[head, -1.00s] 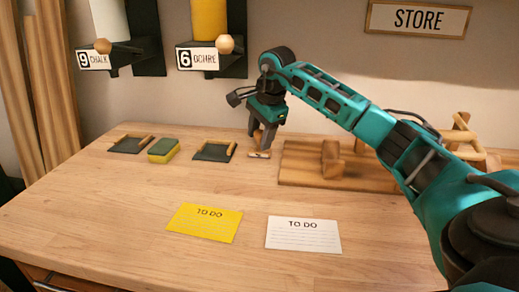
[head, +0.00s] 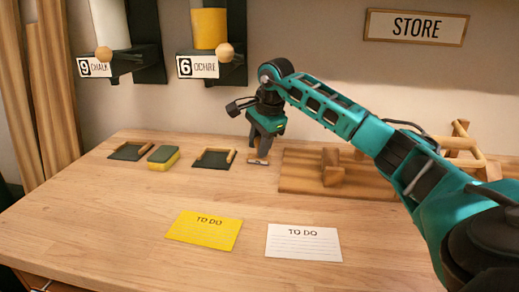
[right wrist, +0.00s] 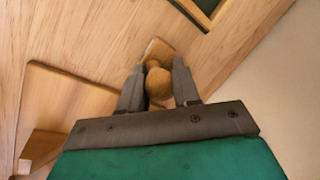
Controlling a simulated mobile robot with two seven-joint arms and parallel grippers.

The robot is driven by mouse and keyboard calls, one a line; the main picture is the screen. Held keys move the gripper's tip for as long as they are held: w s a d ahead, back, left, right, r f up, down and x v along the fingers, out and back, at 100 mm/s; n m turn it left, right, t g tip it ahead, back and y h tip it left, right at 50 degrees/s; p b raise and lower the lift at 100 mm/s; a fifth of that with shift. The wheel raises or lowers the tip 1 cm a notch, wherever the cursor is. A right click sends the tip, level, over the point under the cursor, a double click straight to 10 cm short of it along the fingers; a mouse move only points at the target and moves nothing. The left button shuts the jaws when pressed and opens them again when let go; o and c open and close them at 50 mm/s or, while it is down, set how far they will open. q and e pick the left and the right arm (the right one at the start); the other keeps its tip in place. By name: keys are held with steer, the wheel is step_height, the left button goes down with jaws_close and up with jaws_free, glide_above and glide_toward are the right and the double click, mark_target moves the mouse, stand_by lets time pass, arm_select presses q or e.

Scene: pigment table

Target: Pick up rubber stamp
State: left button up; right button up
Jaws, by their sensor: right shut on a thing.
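The rubber stamp (right wrist: 159,84) is wooden, with a rounded knob handle and a flat base. In the right wrist view it sits between the two fingers of my right gripper (right wrist: 159,88), which is shut on it. In the head view, my right gripper (head: 261,150) points down at the back of the table, and only the stamp's low base (head: 257,162) shows under the fingertips. The fingers hide the handle there. I cannot tell whether the base touches the table. My left gripper is in neither view.
A wooden board (head: 300,186) with wooden blocks lies just right of the stamp. Left of it are a dark tray (head: 212,160), a green-yellow sponge (head: 162,158) and another dark tray (head: 128,152). Yellow (head: 204,230) and white (head: 304,243) cards lie in front. The front table is otherwise clear.

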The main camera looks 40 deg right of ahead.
steer(key=shift+r, duration=0.1)
steer(key=shift+a+r, duration=0.1)
steer(key=shift+r, duration=0.15)
step_height(320, 180, up, 7)
steer(key=shift+f+p, duration=0.1)
steer(key=shift+p, duration=0.85)
arm_select(q)
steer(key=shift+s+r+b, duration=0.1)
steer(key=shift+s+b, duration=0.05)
steer(key=shift+b, duration=0.45)
arm_select(e)
steer(key=s+a, duration=1.2)
steer(key=a, duration=0.3)
steer(key=shift+s+a+f, duration=0.2)
steer(key=shift+s+f, duration=0.05)
steer(key=shift+f, duration=0.05)
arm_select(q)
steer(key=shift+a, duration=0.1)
